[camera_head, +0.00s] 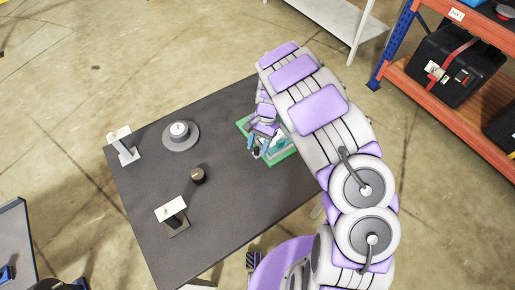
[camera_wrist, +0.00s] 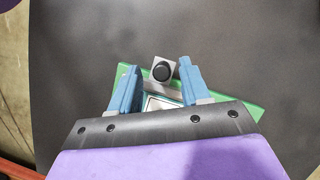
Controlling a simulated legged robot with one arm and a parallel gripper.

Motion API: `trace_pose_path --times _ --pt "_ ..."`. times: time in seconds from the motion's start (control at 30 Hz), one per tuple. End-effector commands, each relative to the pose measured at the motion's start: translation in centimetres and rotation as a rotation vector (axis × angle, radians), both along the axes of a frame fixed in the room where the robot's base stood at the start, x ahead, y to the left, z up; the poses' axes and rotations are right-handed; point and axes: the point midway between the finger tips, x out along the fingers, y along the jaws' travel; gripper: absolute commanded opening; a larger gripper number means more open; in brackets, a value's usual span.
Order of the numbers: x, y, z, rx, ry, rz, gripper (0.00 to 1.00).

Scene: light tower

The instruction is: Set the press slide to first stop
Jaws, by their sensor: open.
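The press slide is a green base (camera_head: 284,157) at the right edge of the dark table, and it also shows in the wrist view (camera_wrist: 242,94). A grey block with a round black knob (camera_wrist: 162,71) sits on the base, with a pale framed plate (camera_wrist: 160,103) on the near side. My gripper (camera_head: 257,149) is over the base, its blue fingers open. In the wrist view the fingers (camera_wrist: 157,68) stand to the left and right of the block, with gaps showing. I cannot tell their height relative to the knob. My arm hides part of the base in the head view.
The dark table (camera_head: 240,195) also holds a round grey dial (camera_head: 180,134), a small dark knob (camera_head: 197,175) and two white-topped stands (camera_head: 120,142) (camera_head: 172,211). An orange shelf (camera_head: 430,105) with black cases stands at right. The table's middle is mostly clear.

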Motion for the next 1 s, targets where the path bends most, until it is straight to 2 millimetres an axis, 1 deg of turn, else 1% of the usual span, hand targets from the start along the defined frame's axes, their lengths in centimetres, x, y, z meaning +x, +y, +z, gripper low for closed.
trace_pose_path --times 0.1,0.2,0.47,0.9,0.97,1.0 --pt "-0.37 0.24 -0.92 0.001 0.002 0.001 0.47" --pt "-0.49 0.30 -1.24 0.001 0.002 0.001 0.47" --pt "-0.52 0.16 -1.30 0.003 0.002 0.000 0.47" --pt "-0.53 0.30 -1.34 0.001 0.002 0.000 0.05" --pt "-0.54 0.31 -1.33 0.001 0.002 0.000 0.00" --pt "-0.55 0.31 -1.34 0.001 0.002 0.000 0.00"
